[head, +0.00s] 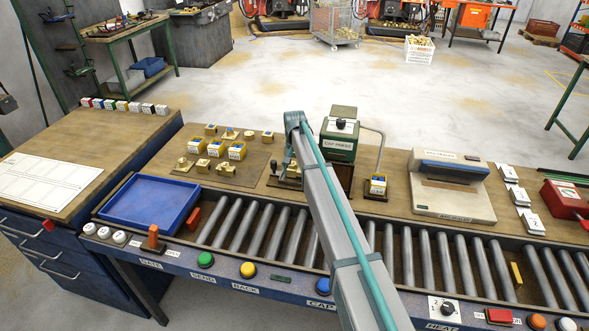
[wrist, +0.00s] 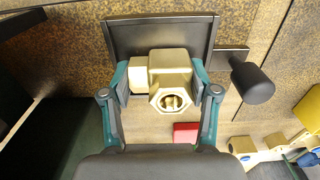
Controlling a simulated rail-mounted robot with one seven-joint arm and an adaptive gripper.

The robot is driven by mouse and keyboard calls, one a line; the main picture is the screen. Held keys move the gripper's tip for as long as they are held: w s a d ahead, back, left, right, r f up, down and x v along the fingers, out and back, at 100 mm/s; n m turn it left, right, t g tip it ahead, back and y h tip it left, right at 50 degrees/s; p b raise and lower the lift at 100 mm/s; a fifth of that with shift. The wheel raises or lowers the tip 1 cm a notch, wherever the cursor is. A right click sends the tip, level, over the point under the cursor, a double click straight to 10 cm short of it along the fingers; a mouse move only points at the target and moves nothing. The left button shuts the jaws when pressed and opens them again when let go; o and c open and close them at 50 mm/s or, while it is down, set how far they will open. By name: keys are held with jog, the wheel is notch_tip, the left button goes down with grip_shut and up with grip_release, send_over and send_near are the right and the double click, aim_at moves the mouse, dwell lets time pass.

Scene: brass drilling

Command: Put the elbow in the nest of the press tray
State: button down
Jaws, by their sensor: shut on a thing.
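My gripper (wrist: 163,82) has its teal fingers closed on both sides of the brass elbow (wrist: 170,62) in the wrist view. The elbow's hexagonal open end faces the camera, and a squarish arm of it sticks out to the left. Behind the elbow is a dark rimmed plate, which looks like the press tray (wrist: 160,32), with a black knob beside it at the right. The elbow covers the plate's middle, so I cannot see the nest or tell whether they touch. In the head view the green cap press (head: 339,140) stands behind my arm, which hides the gripper and tray.
Several brass fittings and small yellow-blue bins (head: 237,151) stand on a brown mat left of my arm. A blue tray (head: 148,222) lies farther left. A roller conveyor (head: 255,222) runs along the front. A white-and-blue machine (head: 452,183) stands right of the press.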

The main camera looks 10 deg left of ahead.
aim_at(295, 164)
jog(key=shift+c, duration=1.4)
grip_release()
jog(key=shift+f, duration=0.1)
notch_tip(295, 164, up, 12)
jog(key=b, duration=0.3)
